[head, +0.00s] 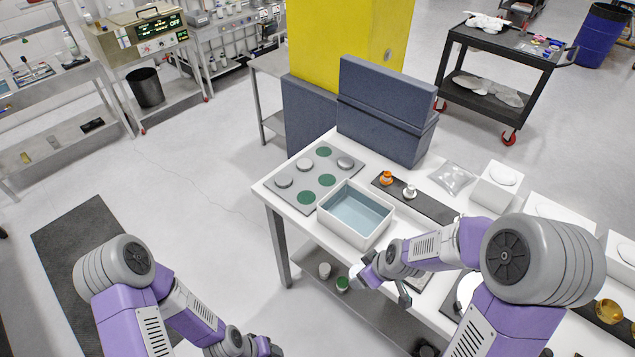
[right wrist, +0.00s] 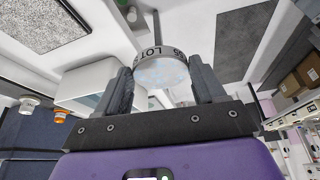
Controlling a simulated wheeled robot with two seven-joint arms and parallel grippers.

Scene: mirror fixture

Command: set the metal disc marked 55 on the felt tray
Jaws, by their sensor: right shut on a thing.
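The felt tray (head: 268,184) is a grey plate at the table's far left corner. Round green felt spots (head: 306,197) show on it, and three metal discs (head: 284,181) sit on it. In the right wrist view my right gripper (right wrist: 160,82) is shut on a metal disc (right wrist: 163,70). In the head view my right gripper (head: 403,294) is over the table's front edge, right of the tray, and the disc is hidden. My left gripper (head: 268,348) is at the bottom edge, its fingers unclear.
A white basin of bluish liquid (head: 328,222) stands between the tray and my right arm. Behind it, a dark strip (head: 436,208) bears an orange-topped piece (head: 386,177) and a white one (head: 409,191). A blue-grey block (head: 385,110) stands at the back.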

